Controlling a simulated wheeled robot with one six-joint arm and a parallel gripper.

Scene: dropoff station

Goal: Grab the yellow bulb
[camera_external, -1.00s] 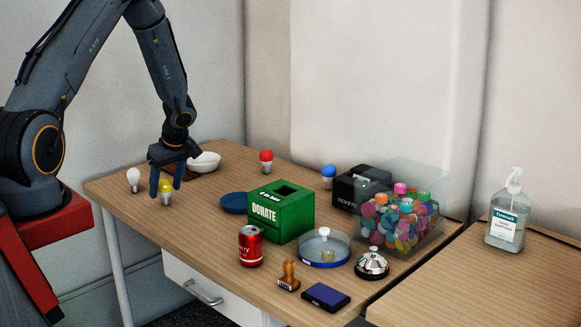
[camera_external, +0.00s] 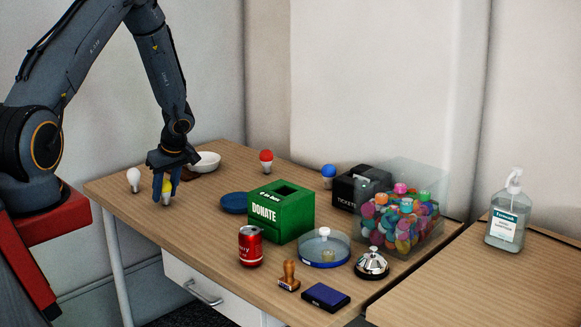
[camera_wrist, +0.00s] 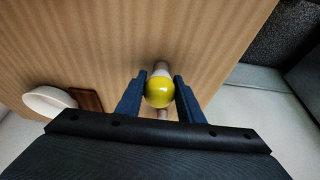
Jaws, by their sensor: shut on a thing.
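The yellow bulb (camera_wrist: 158,92) is between the two blue fingers of my gripper (camera_wrist: 160,98) in the wrist view, with its yellow globe facing the camera. In the external view my gripper (camera_external: 164,190) points down at the table's left side, shut on the yellow bulb (camera_external: 167,187). The fingers hide much of the bulb there. Whether the bulb touches the table is hard to tell.
A white bulb (camera_external: 134,180) stands just left of my gripper. A white bowl (camera_external: 207,161) is behind it. A blue disc (camera_external: 234,203) and green donation box (camera_external: 281,213) are to the right. Red (camera_external: 266,160) and blue (camera_external: 328,171) bulbs stand farther back.

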